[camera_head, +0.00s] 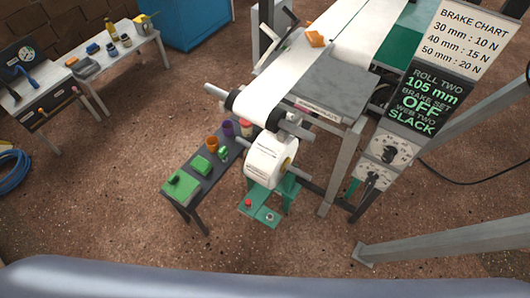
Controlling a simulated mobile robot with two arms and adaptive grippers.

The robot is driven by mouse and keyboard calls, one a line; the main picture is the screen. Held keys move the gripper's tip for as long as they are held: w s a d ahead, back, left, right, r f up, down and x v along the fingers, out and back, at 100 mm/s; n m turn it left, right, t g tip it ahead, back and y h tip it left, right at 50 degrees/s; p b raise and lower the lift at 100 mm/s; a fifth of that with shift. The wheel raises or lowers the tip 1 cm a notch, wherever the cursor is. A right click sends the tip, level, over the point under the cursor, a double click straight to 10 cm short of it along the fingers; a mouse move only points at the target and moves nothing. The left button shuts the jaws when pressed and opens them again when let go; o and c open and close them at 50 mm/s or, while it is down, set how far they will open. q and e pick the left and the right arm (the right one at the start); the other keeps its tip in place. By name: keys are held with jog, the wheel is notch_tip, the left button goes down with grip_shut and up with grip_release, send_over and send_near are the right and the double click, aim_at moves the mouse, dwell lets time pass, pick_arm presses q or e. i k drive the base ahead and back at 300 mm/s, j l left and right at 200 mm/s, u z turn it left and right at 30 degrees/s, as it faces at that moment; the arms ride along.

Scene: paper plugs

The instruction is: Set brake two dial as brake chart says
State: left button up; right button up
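The brake chart (468,36) is a white sign at the upper right reading 30 mm : 10 N, 40 mm : 15 N, 50 mm : 20 N. Below it a dark display (432,100) reads ROLL TWO 105 mm, BRAKE SET OFF, WEB TWO SLACK. Under the display are two white dial panels, an upper dial (389,152) and a lower dial (373,178). Their markings are too small to read, so I cannot tell which is brake two. A white paper roll (265,165) hangs on the machine left of the dials. Neither gripper is in view.
A narrow dark bench (203,190) with green blocks and small coloured cups stands left of the roll. A green bracket (268,212) with a red button is below the roll. A grey beam (440,240) crosses the lower right. Floor (110,210) at left is clear.

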aim_at(388, 157)
jog(key=z, duration=1.1)
